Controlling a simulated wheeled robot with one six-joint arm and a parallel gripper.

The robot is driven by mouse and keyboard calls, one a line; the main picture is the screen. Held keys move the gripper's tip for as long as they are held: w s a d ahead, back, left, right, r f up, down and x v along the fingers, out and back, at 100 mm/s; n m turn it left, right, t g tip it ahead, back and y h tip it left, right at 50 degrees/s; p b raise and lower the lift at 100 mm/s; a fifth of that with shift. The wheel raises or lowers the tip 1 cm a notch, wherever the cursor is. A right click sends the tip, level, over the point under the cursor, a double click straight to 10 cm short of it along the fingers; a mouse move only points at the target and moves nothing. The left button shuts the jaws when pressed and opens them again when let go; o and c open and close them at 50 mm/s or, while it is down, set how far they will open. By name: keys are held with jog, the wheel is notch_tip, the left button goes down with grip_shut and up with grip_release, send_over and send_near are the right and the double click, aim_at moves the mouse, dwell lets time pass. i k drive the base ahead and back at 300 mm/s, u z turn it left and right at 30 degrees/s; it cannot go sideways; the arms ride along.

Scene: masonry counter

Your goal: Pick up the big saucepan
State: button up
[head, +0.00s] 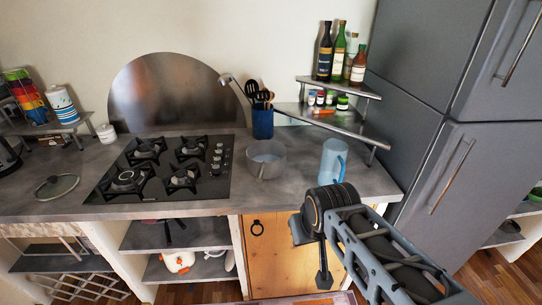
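A grey metal saucepan (268,163) stands upright on the counter, right of the gas hob, with what looks like its handle toward the front. No other pan shows clearly, so I cannot compare sizes. My gripper (310,256) hangs in front of the counter edge, lower and to the right of the saucepan in the picture, and apart from it. Nothing shows held in it. My wrist partly hides its fingers, and I cannot tell whether they are open or shut.
A blue jug (333,162) stands right of the saucepan. A blue utensil holder (262,124) is behind it. The black hob (160,168) is to the left, with a glass lid (57,187) beyond. A corner shelf (345,125) holds bottles and jars. A grey fridge (440,120) bounds the right.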

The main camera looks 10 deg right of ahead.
aim_at(266, 158)
jog(key=u, duration=0.35)
jog(key=i, duration=0.7)
jog(key=u, duration=1)
jog(key=i, duration=0.25)
jog(key=u, duration=0.2)
